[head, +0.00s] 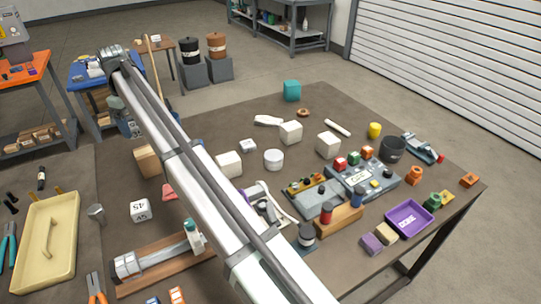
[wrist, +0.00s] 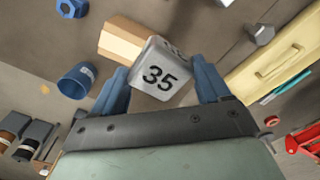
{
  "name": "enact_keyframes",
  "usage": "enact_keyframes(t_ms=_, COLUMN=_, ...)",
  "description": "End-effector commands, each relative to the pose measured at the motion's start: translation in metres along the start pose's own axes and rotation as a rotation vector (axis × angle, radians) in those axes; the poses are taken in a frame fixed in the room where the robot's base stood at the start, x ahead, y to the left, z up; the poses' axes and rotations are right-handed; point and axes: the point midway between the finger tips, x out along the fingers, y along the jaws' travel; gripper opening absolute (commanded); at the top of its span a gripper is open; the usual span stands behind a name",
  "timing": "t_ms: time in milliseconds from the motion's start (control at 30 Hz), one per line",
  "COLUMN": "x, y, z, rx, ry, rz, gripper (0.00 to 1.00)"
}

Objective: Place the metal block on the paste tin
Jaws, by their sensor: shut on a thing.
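The metal block (wrist: 160,76), a grey cube marked 35, sits between the blue fingers of my gripper (wrist: 163,88) in the wrist view. My gripper is shut on it. In the head view my gripper (head: 132,125) is at the far left, beyond the table's back left part, and the held block cannot be made out there. A low white round tin (head: 273,160), which looks like the paste tin, stands upright mid-table in the head view. It is well to the right of my gripper, and its top is bare. The wrist view does not show it.
White blocks (head: 291,132) stand around the tin. A wooden block (head: 148,161), a numbered white cube (head: 140,210) and a yellow tray (head: 47,243) lie at left. A blue cup (wrist: 76,80) shows in the wrist view. My arm crosses the table and hides part of it.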

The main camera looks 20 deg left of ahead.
Motion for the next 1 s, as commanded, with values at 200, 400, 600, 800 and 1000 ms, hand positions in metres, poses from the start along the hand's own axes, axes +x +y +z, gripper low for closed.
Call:
enact_keyframes(t_ms=200, x=0.000, y=0.062, z=0.079, rx=-0.003, ry=0.000, rz=0.000, gripper=0.35)
enact_keyframes(t_ms=400, x=0.000, y=0.111, z=0.152, rx=-0.011, ry=0.000, rz=0.000, gripper=0.35)
enact_keyframes(t_ms=600, x=0.001, y=0.151, z=0.227, rx=-0.020, ry=0.000, rz=0.000, gripper=0.35)
enact_keyframes(t_ms=800, x=0.001, y=0.181, z=0.302, rx=-0.029, ry=0.001, rz=0.001, gripper=0.35)
enact_keyframes(t_ms=1000, x=0.001, y=0.199, z=0.355, rx=-0.036, ry=0.001, rz=0.000, gripper=0.35)
